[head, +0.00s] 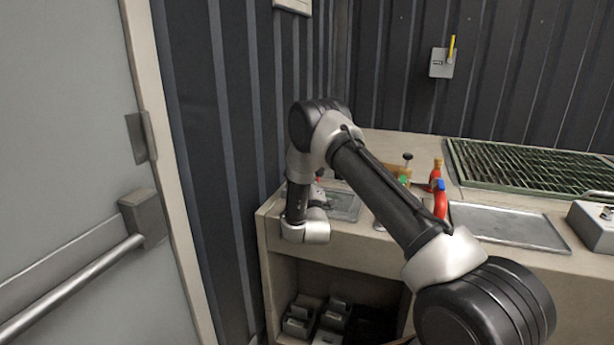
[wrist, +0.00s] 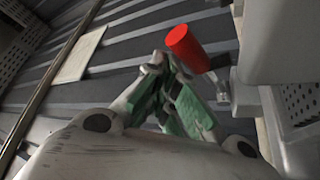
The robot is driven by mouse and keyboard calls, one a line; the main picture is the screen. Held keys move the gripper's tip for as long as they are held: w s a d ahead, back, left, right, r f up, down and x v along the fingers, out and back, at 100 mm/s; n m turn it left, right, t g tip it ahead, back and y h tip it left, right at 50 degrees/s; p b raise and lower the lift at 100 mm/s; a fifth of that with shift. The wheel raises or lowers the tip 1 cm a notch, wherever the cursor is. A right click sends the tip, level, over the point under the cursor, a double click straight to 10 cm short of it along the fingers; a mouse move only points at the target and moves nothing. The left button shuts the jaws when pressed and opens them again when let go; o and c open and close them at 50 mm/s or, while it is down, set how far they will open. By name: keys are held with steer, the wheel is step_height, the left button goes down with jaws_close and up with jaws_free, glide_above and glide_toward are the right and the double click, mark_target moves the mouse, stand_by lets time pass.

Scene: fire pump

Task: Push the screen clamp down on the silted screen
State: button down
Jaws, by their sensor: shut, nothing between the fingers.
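The screen clamp shows in the wrist view as a red cylindrical grip (wrist: 187,48) on a grey metal lever. The grip is just beyond and to the right of my fingertips; I cannot tell whether they touch. My gripper (wrist: 163,68) has green-padded fingers closed together, with nothing between them. In the head view, a small red bit (head: 320,179) shows beside my arm's lower end, above a grey framed panel (head: 343,206) set in the bench, which looks like the silted screen. My arm hides part of that area and the fingers there.
A corrugated wall stands close on the left. Dark bins (head: 300,318) sit below.

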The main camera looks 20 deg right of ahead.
steer(key=shift+s+d+f, duration=0.1)
steer(key=shift+d+f, duration=0.05)
steer(key=shift+f, duration=0.15)
steer(key=shift+r, duration=0.1)
stand_by(0.4)
